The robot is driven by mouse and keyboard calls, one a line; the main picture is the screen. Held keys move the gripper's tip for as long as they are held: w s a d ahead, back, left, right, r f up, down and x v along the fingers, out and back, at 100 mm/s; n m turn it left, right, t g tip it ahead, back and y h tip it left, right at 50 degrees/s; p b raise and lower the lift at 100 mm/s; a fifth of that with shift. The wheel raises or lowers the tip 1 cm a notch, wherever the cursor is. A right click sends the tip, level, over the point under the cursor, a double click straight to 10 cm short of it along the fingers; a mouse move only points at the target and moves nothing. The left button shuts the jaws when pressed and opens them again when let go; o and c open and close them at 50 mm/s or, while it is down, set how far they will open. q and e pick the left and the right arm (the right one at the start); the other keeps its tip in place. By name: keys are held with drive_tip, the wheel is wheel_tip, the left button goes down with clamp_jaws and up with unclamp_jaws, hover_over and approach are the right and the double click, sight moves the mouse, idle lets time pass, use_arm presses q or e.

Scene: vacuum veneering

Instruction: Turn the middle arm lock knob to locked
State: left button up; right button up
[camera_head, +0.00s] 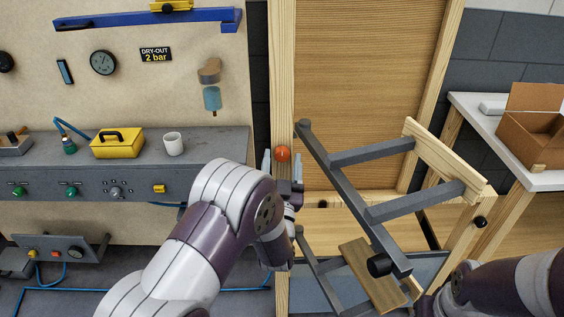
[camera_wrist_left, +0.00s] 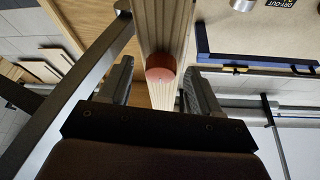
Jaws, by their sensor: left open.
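A round red-orange knob (camera_head: 282,153) sits on the upright wooden post (camera_head: 283,90), beside the upper end of a grey metal arm frame (camera_head: 345,195). I take it for the middle arm lock knob; no marking shows its setting. My left gripper (camera_head: 282,158) is open, with one finger on each side of the knob. In the left wrist view the knob (camera_wrist_left: 161,67) lies between the two fingers, with a visible gap on both sides. My right arm enters at the lower right; its gripper is out of view.
The grey arm frame slants across the right, close to my left gripper, with a black cylinder (camera_head: 378,266) at its lower end. A grey shelf at left holds a yellow box (camera_head: 117,144) and a white mug (camera_head: 173,144). A cardboard box (camera_head: 530,130) stands at right.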

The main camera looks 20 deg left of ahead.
use_arm(q)
drive_tip(key=shift+s, duration=0.1)
drive_tip(key=shift+c, duration=0.3)
drive_tip(key=c, duration=1)
drive_tip(key=shift+m, duration=0.3)
drive_tip(key=m+h, duration=0.1)
drive_tip(key=m, duration=0.2)
drive_tip(key=m+h+p, duration=0.1)
drive_tip(key=m+h, duration=0.1)
drive_tip(key=m, duration=0.1)
drive_tip(key=shift+a+r, duration=0.15)
drive_tip(key=shift+a, duration=0.05)
drive_tip(key=m+h, duration=0.1)
drive_tip(key=m, duration=0.2)
drive_tip(key=m+g+h+p, duration=0.1)
drive_tip(key=m, duration=0.1)
drive_tip(key=shift+r+m+g, duration=0.1)
drive_tip(key=shift+m+g, duration=0.2)
drive_tip(key=shift+m, duration=0.1)
drive_tip(key=m+g, duration=0.1)
drive_tip(key=m, duration=0.1)
drive_tip(key=m+h+p, duration=0.1)
drive_tip(key=m, duration=0.1)
drive_tip(key=shift+s+a+r+m+g, duration=0.1)
drive_tip(key=shift+m+g, duration=0.3)
drive_tip(key=shift+m+g+p, duration=0.3)
drive_tip(key=shift+m+g, duration=0.4)
drive_tip(key=shift+m, duration=1.2)
